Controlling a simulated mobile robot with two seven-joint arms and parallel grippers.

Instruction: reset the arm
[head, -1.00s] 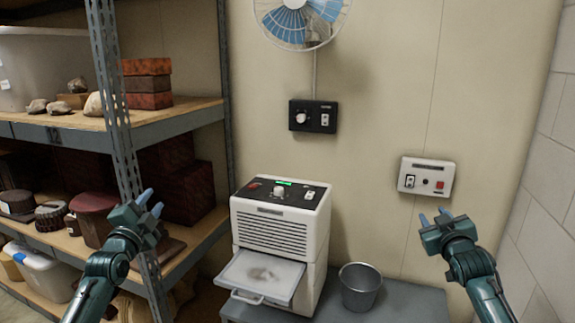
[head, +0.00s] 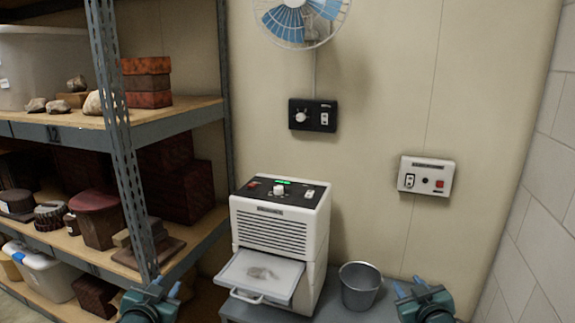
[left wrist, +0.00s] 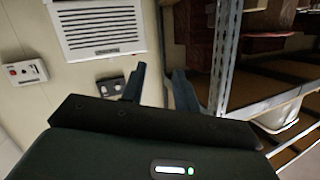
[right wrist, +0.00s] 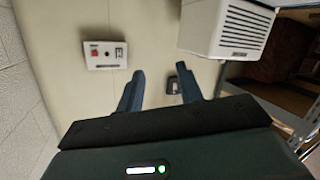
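My left gripper (head: 165,286) is low in the head view, in front of the shelf post and left of the white machine. In the left wrist view its two fingers (left wrist: 158,88) stand apart with nothing between them. My right gripper (head: 419,286) is at the bottom right of the head view, in front of the grey table and right of the metal bucket. In the right wrist view its fingers (right wrist: 160,92) are also apart and empty. Neither gripper appears to touch anything.
A white machine (head: 270,231) with its tray (head: 246,272) pulled out stands on a grey table (head: 385,305) beside a metal bucket (head: 360,285). A shelf rack (head: 180,118) fills the left. A black control box (head: 313,115), white switch box (head: 426,177) and fan (head: 300,18) are on the wall.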

